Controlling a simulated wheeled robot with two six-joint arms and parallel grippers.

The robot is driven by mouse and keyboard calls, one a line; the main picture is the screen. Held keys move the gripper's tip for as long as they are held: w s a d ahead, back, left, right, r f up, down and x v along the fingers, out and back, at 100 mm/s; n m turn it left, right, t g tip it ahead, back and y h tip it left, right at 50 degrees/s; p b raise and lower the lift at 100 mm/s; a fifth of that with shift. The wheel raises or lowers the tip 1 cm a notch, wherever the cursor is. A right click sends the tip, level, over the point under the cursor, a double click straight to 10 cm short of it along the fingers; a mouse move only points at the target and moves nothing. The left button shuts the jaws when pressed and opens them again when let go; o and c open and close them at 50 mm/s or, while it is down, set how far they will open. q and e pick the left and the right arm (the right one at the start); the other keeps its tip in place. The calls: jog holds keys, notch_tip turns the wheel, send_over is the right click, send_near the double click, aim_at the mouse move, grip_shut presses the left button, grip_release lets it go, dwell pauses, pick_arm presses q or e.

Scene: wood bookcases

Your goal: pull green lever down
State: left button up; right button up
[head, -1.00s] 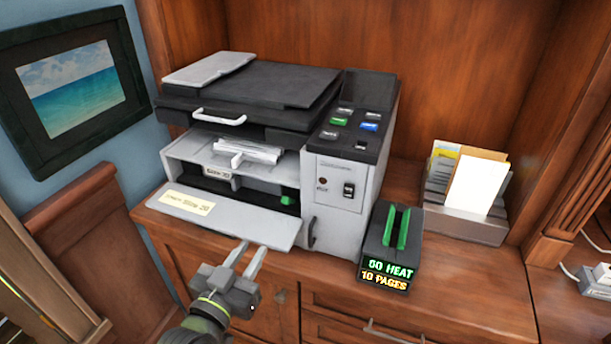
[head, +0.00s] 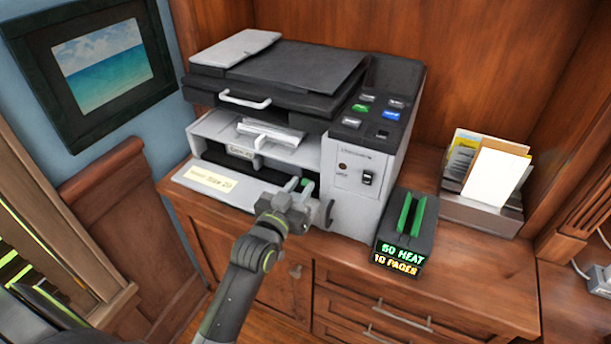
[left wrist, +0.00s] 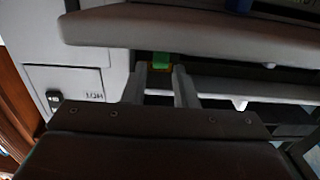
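The green lever (head: 309,187) is a small green piece inside the printer's open front bay, at its right end. It is mostly hidden in the head view by my left gripper (head: 298,184). In the left wrist view the green lever (left wrist: 161,59) shows as a green block under a grey panel. My left gripper's two fingers (left wrist: 160,72) are apart and empty. Their tips point at the lever, which appears just beyond and between them; I cannot tell whether they touch it. My right gripper is not in view.
The printer (head: 355,205) stands on a wood cabinet with its front flap (head: 250,192) folded down. A black box with green bars (head: 403,232) and a lit display stands to its right. A paper holder (head: 480,212) is farther right.

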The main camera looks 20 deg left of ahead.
aim_at(304, 184)
pick_arm(q)
jog(key=shift+w+d, duration=0.1)
jog(key=shift+w, duration=1.55)
grip_shut()
jog(key=shift+s+f+b, duration=0.1)
jog(key=shift+f+b, duration=0.2)
jog(key=shift+b, duration=0.3)
jog(key=shift+s+t+b, duration=0.15)
jog(key=shift+t+b, duration=0.55)
jog(key=shift+b, duration=0.05)
jog(key=shift+r, duration=0.1)
